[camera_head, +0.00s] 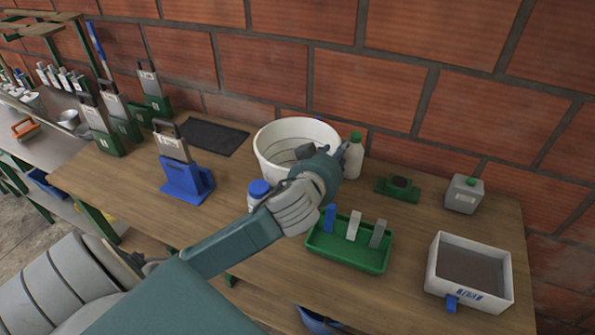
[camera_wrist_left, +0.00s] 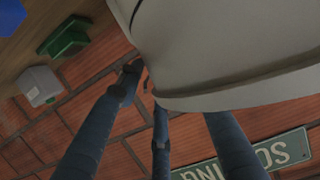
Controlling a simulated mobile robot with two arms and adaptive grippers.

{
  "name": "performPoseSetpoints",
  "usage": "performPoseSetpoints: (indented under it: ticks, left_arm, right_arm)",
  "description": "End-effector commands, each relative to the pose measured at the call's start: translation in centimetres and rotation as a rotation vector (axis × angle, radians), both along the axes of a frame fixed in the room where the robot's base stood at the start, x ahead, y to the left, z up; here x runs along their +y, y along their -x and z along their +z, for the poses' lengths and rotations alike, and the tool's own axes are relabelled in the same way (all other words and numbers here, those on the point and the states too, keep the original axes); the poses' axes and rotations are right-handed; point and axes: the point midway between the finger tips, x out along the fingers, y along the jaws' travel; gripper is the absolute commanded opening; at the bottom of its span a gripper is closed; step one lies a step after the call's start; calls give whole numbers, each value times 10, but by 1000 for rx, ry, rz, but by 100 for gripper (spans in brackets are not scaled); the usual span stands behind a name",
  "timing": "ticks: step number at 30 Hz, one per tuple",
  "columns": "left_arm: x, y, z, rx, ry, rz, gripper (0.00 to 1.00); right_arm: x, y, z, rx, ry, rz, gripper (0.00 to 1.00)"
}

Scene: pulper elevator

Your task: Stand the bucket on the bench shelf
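The white bucket (camera_head: 272,150) is upright at the back of the wooden bench (camera_head: 240,240), close to the brick wall. Its base is partly hidden by my left gripper (camera_head: 326,160), so I cannot tell whether it touches the wood. That gripper is at the bucket's near right side, close to its rim. In the left wrist view the bucket (camera_wrist_left: 220,50) fills the upper right, upside down. My fingers there (camera_wrist_left: 160,125) reach beside its rim, one passing behind it. Whether they grip it is unclear. My right gripper is not in view.
A white bottle with a green cap (camera_head: 353,155) stands right of the bucket. A blue-capped bottle (camera_head: 258,188) is in front. A green tray (camera_head: 345,252), a white box (camera_head: 468,270) and a blue stand (camera_head: 186,180) occupy the bench. Bare wood shows between them.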

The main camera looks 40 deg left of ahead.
Motion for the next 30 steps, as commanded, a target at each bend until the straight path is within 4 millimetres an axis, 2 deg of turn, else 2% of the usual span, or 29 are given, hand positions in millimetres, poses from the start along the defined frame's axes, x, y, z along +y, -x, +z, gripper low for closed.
performPoseSetpoints:
  ticks: [7,12,26,30]
  left_arm:
    - [0,-1,-1,0,0,-1,34]
    - [0,-1,-1,0,0,0,0]
    - [0,-1,0,0,1,0,0]
    - [0,-2,9,-4,2,1,0]
  right_arm:
    - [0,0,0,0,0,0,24]
    - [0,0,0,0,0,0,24]
    - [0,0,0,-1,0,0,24]
    - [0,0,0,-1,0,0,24]
